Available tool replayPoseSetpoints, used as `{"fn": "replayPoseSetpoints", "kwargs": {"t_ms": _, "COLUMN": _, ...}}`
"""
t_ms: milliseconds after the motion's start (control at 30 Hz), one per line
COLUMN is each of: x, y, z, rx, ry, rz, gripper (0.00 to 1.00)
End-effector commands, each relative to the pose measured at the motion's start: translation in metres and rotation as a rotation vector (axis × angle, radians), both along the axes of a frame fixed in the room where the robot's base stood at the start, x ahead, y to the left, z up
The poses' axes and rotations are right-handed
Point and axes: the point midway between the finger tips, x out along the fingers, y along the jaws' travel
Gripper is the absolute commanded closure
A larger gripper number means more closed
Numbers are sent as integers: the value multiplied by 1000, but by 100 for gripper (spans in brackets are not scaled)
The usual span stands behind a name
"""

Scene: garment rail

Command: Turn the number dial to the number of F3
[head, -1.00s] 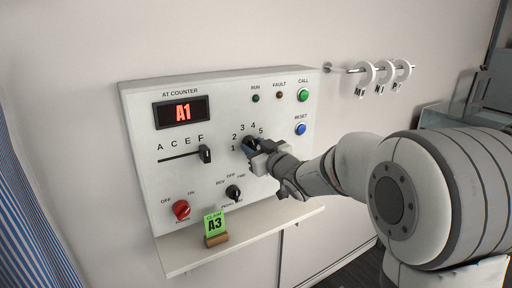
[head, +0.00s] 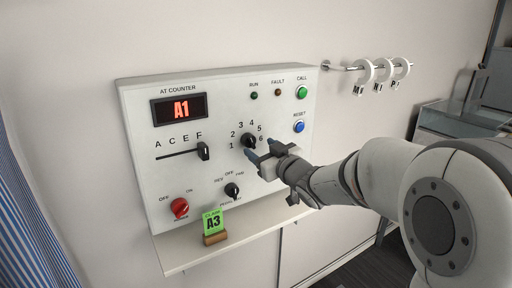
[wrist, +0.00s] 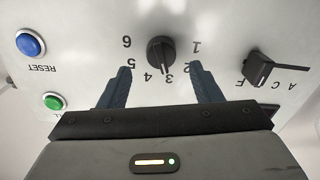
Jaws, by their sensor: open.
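The number dial (head: 249,141) is a black round knob on the white panel (head: 150,210), ringed by the numbers 1 to 6. It also shows upside down in the wrist view (wrist: 161,50), where its pointer appears turned toward the 3. My gripper (head: 262,149) is open and empty, a little in front of the dial. In the wrist view its two blue fingers (wrist: 160,82) are spread wide, one on each side of the dial, apart from it. The display (head: 180,109) reads A1. The black letter slider (head: 204,151) stands at F.
A green claim card (head: 212,222) reading A3 stands on the shelf (head: 180,257) below the panel. A red knob (head: 180,208), a black mode knob (head: 232,191), a green button (head: 301,92) and a blue button (head: 299,127) are also on the panel. White rings hang on a rail at right.

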Motion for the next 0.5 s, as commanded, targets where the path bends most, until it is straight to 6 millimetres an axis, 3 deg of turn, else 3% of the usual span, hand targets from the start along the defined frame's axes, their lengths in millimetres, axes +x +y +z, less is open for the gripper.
{"fn": "replayPoseSetpoints", "kwargs": {"t_ms": 200, "x": -22, "y": -16, "z": 0, "rx": 1, "ry": -1, "rz": -1, "gripper": 42}}
{"fn": "replayPoseSetpoints", "kwargs": {"t_ms": 500, "x": -26, "y": -18, "z": 0, "rx": 1, "ry": -1, "rz": 0, "gripper": 42}}
